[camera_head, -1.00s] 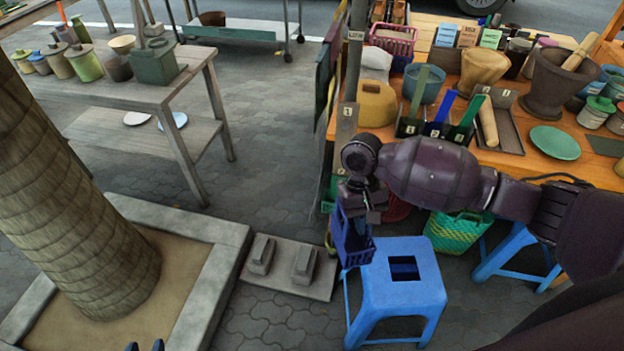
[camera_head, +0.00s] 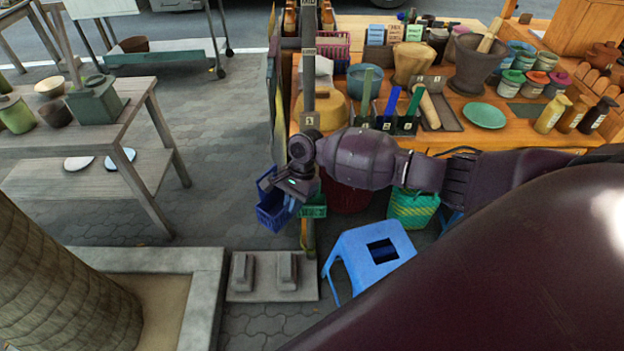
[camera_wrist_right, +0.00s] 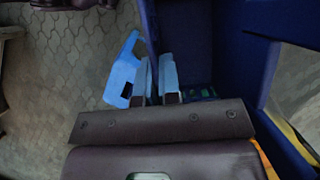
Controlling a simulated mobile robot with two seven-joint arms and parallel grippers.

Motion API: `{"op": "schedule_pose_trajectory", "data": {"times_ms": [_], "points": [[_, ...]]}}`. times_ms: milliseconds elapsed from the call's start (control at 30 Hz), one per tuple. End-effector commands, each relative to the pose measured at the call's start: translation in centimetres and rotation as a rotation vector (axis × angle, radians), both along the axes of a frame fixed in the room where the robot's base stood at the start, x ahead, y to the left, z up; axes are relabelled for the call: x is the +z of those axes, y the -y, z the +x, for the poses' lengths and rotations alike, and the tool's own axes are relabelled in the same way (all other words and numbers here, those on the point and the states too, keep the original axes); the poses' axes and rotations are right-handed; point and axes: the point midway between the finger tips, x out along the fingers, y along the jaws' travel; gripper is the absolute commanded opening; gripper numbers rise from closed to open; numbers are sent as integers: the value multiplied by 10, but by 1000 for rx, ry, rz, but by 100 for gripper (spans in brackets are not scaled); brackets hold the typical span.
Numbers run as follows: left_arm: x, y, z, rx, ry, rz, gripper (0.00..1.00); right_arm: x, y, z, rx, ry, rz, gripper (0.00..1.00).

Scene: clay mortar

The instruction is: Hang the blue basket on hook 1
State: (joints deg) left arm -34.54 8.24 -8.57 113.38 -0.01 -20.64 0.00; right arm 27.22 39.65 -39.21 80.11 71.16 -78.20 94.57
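The blue basket (camera_head: 272,210) hangs below my right gripper (camera_head: 294,188), left of the wooden post (camera_head: 308,75). In the right wrist view, the dark blue basket (camera_wrist_right: 232,55) fills the upper right. The fingers of my right gripper (camera_wrist_right: 156,82) are close together there, with the basket's blue edge running between them. A pale tag (camera_head: 310,120) is on the post just above my right wrist. I cannot make out hook 1 itself; my wrist covers part of the post. My left gripper is not in view.
A green basket (camera_head: 314,207) is beside the post, close behind the gripper. A blue stool (camera_head: 352,245) stands below right. The wooden stall table (camera_head: 455,135) holds pots and mortars. A grey table (camera_head: 140,95) stands left. Paving between them is open.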

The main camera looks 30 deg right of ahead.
Motion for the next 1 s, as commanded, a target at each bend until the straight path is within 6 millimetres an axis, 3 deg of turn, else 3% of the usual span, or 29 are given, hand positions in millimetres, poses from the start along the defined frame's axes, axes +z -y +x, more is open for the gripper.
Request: {"op": "schedule_pose_trajectory", "data": {"times_ms": [300,500,700,1000], "points": [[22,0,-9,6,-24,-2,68,-10,50,29,-719,-4,-1,0],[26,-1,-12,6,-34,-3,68,-18,75,37,-1002,-3,0,0],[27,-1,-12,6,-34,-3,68,-22,85,39,-1115,-3,0,0],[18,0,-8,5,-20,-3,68,-24,91,49,-1123,1,2,0]]}}
